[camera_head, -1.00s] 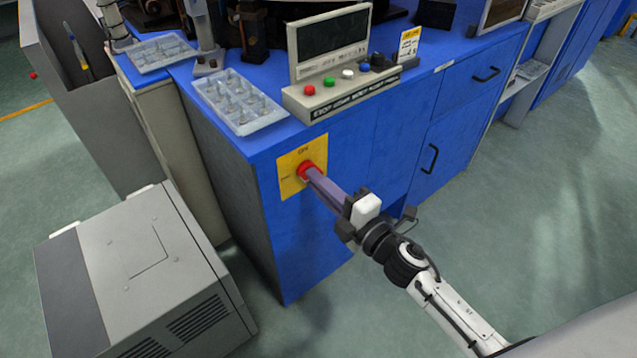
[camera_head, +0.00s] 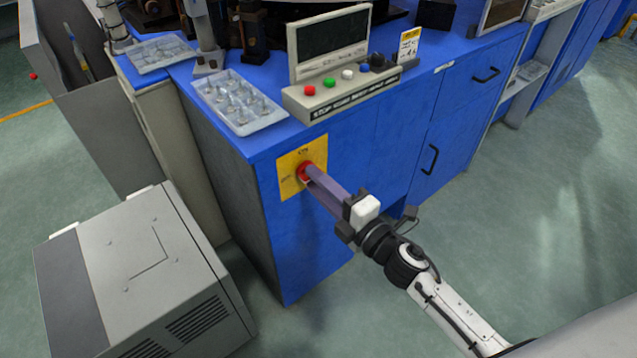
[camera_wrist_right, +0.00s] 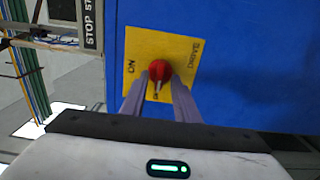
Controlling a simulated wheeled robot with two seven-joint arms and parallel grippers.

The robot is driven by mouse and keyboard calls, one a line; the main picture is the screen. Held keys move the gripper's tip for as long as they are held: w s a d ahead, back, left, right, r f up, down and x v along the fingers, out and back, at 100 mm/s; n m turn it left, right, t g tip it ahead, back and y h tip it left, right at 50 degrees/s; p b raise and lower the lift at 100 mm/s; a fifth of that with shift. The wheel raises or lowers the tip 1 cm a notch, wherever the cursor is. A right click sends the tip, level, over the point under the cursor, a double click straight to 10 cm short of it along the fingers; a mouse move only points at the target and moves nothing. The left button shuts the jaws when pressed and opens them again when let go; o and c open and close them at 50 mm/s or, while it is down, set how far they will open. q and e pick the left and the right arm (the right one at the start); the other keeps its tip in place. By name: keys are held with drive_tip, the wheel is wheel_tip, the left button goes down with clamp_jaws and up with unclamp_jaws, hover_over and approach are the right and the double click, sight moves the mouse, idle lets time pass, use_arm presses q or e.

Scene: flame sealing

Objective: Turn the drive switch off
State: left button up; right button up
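The drive switch is a round red knob (camera_head: 305,172) on a yellow plate (camera_head: 289,180) on the blue cabinet's front. My right gripper (camera_head: 310,177) reaches it from the lower right. In the right wrist view, the red knob (camera_wrist_right: 159,71) sits between the two purple-grey fingers of the gripper (camera_wrist_right: 159,80). The fingertips appear to press on its two sides. A pale pointer mark on the knob faces down between the fingers. "ON" shows to its left and "DRIVE" to its upper right on the plate (camera_wrist_right: 183,50). My left gripper is not in view.
A control box (camera_head: 345,92) with several coloured buttons stands on the blue cabinet above the switch. A tray of small parts (camera_head: 238,122) lies to its left. A grey machine box (camera_head: 140,265) stands on the floor at left. Open floor lies to the right.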

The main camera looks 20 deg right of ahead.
drive_tip(key=v, duration=1)
drive_tip(key=shift+s, duration=0.15)
drive_tip(key=shift+d+r, duration=0.1)
